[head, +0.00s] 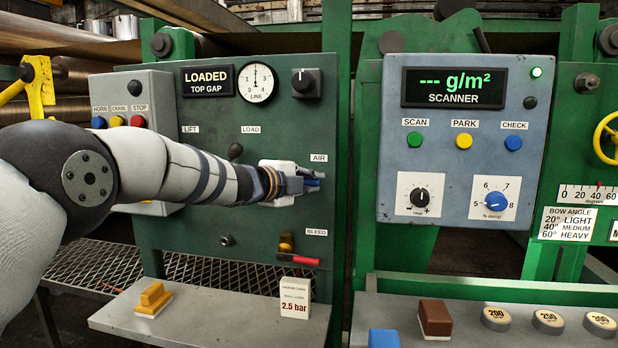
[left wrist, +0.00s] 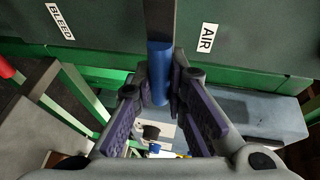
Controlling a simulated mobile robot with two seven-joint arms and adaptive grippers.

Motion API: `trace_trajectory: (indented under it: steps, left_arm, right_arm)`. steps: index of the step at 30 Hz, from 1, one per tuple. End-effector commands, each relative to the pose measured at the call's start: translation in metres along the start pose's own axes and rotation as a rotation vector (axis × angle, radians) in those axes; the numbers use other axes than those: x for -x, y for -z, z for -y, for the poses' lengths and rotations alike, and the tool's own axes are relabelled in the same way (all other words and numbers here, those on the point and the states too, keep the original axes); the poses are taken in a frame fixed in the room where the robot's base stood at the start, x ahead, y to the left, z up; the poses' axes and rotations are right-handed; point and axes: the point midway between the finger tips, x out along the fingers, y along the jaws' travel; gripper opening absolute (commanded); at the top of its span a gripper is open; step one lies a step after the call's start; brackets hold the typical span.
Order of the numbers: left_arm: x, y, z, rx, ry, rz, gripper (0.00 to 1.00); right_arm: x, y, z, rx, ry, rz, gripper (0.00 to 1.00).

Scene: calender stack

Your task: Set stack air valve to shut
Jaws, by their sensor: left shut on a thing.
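The stack air valve's blue lever (left wrist: 160,60) stands out from the dark green panel beside the AIR label (left wrist: 207,37). My left gripper (left wrist: 160,100) is shut on the blue lever, with one finger on each side of it. In the head view my left gripper (head: 306,182) is at the panel's right side, just below the AIR label (head: 319,158). It hides most of the lever there, so which way the lever points is hard to tell. My right gripper is in neither view.
The bleed valve's red handle (head: 305,260) is below my left gripper. A 2.5 bar card (head: 294,298) and a yellow block (head: 153,299) stand on the grey shelf (head: 220,325). The scanner box (head: 455,205) is to the right, past a green post.

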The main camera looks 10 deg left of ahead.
Motion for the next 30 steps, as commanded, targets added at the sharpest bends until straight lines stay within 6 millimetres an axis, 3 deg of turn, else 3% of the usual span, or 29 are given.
trace_trajectory:
  steps: [16, 17, 19, 30]
  left_arm:
    - [0.0001, -0.0012, -0.0007, -0.023, -0.007, 0.007, 0.0]
    - [0.0001, -0.0012, -0.0008, -0.024, -0.008, 0.007, 0.17]
    - [0.0, -0.0012, -0.001, -0.023, -0.008, 0.007, 0.33]
    - [0.0038, -0.001, -0.0014, -0.018, -0.009, 0.005, 0.34]
  right_arm:
    - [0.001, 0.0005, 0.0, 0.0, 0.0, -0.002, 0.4]
    - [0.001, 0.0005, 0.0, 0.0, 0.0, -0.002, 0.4]
    - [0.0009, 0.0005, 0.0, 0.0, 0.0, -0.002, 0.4]
    - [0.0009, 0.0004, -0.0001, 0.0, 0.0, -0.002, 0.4]
